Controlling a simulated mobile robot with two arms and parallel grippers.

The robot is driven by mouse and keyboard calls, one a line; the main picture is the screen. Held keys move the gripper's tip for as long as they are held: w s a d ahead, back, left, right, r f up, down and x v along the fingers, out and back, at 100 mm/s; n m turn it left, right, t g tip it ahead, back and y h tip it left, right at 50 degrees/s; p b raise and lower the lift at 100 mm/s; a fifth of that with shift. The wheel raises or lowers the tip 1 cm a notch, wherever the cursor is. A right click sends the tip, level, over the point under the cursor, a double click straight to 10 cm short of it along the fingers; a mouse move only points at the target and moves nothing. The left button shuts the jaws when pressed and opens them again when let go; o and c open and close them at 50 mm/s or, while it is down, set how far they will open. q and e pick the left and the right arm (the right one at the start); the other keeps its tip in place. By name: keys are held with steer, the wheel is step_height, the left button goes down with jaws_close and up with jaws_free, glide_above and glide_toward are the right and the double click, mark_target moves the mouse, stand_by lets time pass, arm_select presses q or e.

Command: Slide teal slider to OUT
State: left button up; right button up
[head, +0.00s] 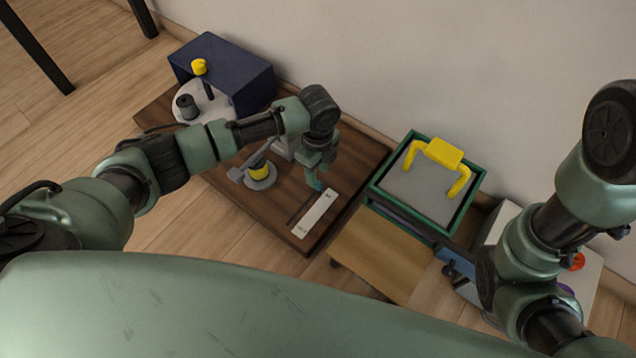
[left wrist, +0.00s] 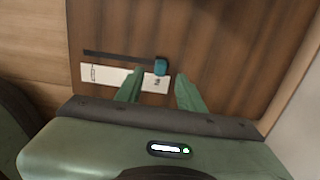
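The teal slider (left wrist: 161,66) is a small block at the right end of a dark slot (left wrist: 115,56) in the brown wooden board. A white label strip (left wrist: 105,75) lies along the slot, with small marks at both ends that I cannot read. In the head view the strip (head: 314,213) runs beside the slot, and a teal patch (head: 316,184) shows at my left fingertips. My left gripper (left wrist: 160,78) is open above the board, pointing at the slider, which shows between its fingers; I cannot tell contact. My right gripper is not visible.
A navy box (head: 235,72) stands at the back. A green-rimmed tray (head: 411,190) with a yellow handle (head: 444,153) stands to the right, close to the wall.

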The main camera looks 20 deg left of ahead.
mark_target(318, 183)
arm_select(q)
step_height(318, 183, down, 5)
steer(key=b, duration=0.2)
steer(key=shift+b, duration=0.4)
jaws_close()
stand_by(1.1)
